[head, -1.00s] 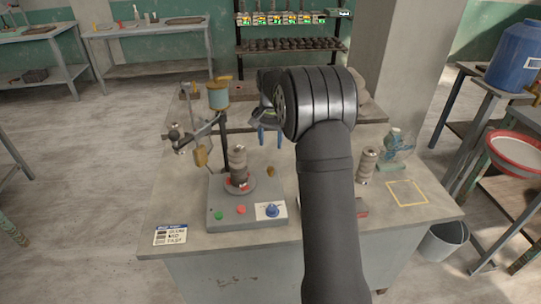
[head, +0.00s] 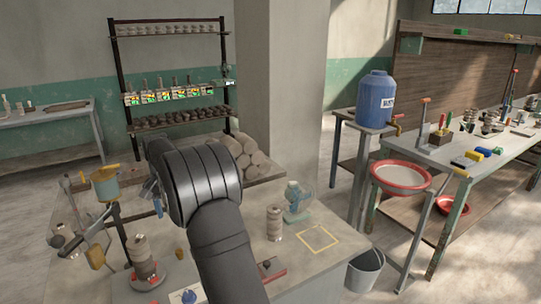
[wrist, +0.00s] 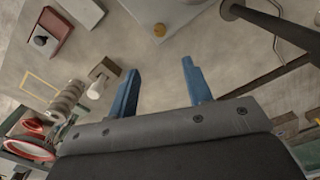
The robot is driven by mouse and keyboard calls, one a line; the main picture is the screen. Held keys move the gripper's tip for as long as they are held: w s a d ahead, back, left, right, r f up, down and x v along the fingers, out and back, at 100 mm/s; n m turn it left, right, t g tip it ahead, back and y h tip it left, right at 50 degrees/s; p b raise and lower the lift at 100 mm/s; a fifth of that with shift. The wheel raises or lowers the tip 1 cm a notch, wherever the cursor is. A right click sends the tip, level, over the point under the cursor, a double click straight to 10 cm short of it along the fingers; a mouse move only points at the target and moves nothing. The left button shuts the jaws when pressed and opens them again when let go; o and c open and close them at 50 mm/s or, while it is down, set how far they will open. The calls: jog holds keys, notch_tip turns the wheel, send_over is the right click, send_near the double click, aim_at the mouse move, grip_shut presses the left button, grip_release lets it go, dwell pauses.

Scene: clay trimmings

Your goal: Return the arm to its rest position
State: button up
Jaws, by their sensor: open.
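My arm reaches over the workbench (head: 290,262) in the head view. My gripper (head: 157,200) has blue fingers and hangs above the bench, partly hidden behind my dark wrist. In the wrist view my gripper (wrist: 160,82) has its two blue fingers spread apart with nothing between them. A stack of grey clay discs (head: 143,258) stands on the machine with the red plate, left of my arm. Another stack (head: 274,223) stands on the bench to the right of my arm; a disc stack also shows at the left of the wrist view (wrist: 66,102).
A red-based box (head: 271,268) lies near my forearm. A post with a pot (head: 105,185) rises at the left. Rolled grey pieces (head: 247,152) are piled at the back. A bucket (head: 365,272) stands on the floor.

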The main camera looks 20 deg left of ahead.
aim_at(179, 251)
notch_tip(179, 251, down, 16)
jog(key=shift+r, duration=0.1)
dwell(0.4)
notch_tip(179, 251, up, 17)
notch_tip(179, 251, down, 17)
jog(key=shift+f, duration=0.2)
jog(key=shift+r+n, duration=0.15)
jog(key=shift+n, duration=0.65)
jog(key=n, duration=1.2)
jog(key=shift+r, duration=0.45)
